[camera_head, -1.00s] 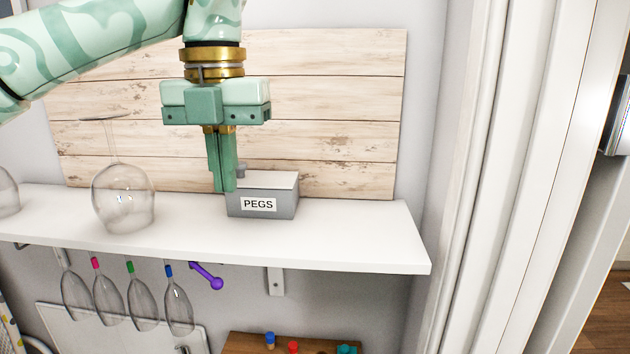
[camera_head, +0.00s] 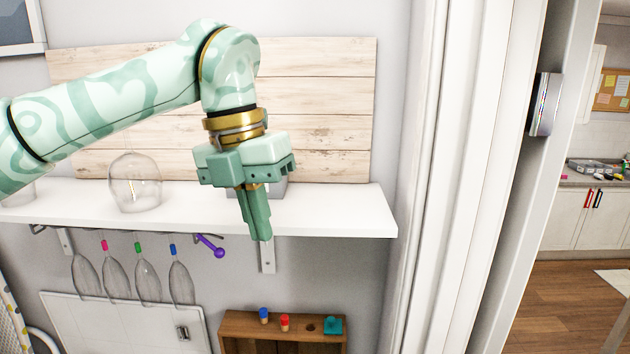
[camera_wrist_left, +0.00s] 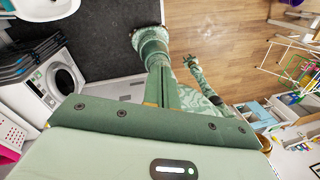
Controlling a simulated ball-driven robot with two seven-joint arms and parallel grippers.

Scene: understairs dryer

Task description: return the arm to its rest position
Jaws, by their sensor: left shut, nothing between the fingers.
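My left arm comes in from the left in the head view, and its green left gripper (camera_head: 262,238) points down in front of the white shelf (camera_head: 340,212). The fingers are shut with nothing between them, and their tips overlap the shelf's front edge in the picture. The grey pegs box (camera_head: 277,188) on the shelf is mostly hidden behind the gripper. In the left wrist view, the shut fingers (camera_wrist_left: 160,75) point away over the floor. My right gripper is not in the head view, and I cannot make it out surely in the wrist view.
An upturned wine glass (camera_head: 135,185) stands on the shelf. Several glasses (camera_head: 117,275) hang beneath it, beside a purple stick (camera_head: 211,247). A wooden rack (camera_head: 240,332) with coloured pegs is lower down. A white door frame (camera_head: 440,180) stands to the right. A washing machine (camera_wrist_left: 55,85) shows in the wrist view.

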